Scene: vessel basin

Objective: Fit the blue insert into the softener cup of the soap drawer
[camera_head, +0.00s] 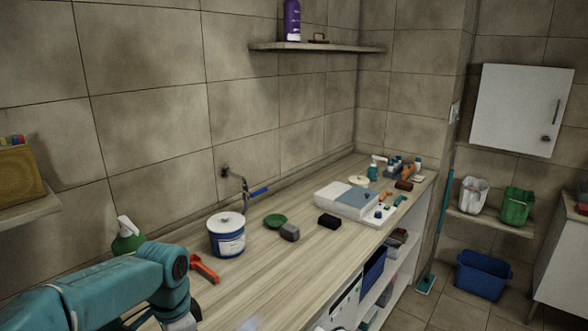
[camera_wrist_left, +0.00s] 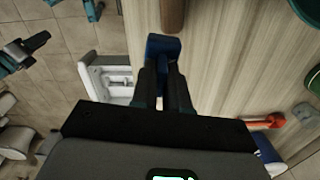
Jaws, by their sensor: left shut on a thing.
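In the left wrist view, my left gripper (camera_wrist_left: 164,70) is shut on the blue insert (camera_wrist_left: 163,46), which sticks out beyond the fingertips. The white soap drawer (camera_wrist_left: 108,74), with hollow compartments, shows just left of the fingers. The insert is beside the drawer in that picture, near the worktop edge; their height difference cannot be told. The softener cup cannot be clearly singled out. In the head view my left arm comes in at the lower left, and its gripper is not clearly visible. A dark gripper-like part (camera_wrist_left: 25,50), likely my right gripper, shows at the wrist view's upper left; its jaws are unclear.
The wooden worktop (camera_head: 255,275) carries a white tub with blue label (camera_head: 227,238), an orange-red tool (camera_head: 205,268), a green dish (camera_head: 275,221), a grey block (camera_head: 290,232) and a black block (camera_head: 329,221). Open shelves (camera_head: 397,262) lie below its front edge.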

